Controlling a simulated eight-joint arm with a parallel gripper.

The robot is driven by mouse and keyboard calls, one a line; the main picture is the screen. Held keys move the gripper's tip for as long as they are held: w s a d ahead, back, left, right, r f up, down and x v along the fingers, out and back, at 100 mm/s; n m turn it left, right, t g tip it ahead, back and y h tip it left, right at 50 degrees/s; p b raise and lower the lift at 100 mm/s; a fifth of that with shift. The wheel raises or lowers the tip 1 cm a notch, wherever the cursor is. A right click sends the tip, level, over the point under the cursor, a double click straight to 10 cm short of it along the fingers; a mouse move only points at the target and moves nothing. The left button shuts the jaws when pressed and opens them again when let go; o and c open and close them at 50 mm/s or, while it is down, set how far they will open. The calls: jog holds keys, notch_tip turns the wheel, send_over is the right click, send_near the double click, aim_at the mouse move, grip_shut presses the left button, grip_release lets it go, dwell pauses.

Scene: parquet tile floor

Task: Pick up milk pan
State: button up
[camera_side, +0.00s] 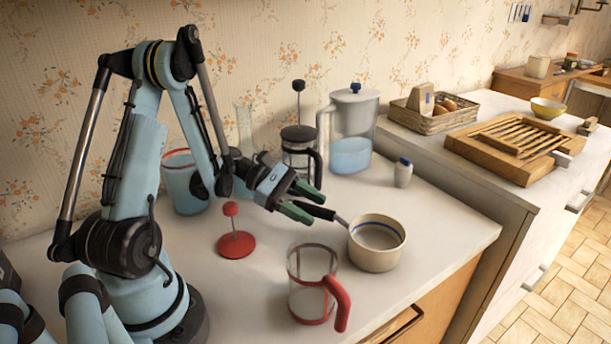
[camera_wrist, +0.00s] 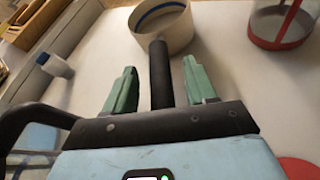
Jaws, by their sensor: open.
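The milk pan (camera_side: 376,246) is a cream pot with a blue band inside its rim and a dark handle. It stands upright on the white counter, its handle pointing left toward my gripper (camera_side: 306,202). In the wrist view the pan (camera_wrist: 163,32) is at the top, partly cut off. Its black handle (camera_wrist: 161,72) runs down between the two green fingers of my gripper (camera_wrist: 160,88). My gripper is open, with a gap on each side of the handle. Whether the fingers are level with the handle or above it is hard to tell.
A red-handled glass mug (camera_side: 312,283) stands in front of the pan. A red-based plunger (camera_side: 235,244) is left. Counter right of the pan is clear.

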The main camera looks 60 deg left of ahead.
grip_shut()
jog(key=shift+r, duration=0.1)
dwell(0.4)
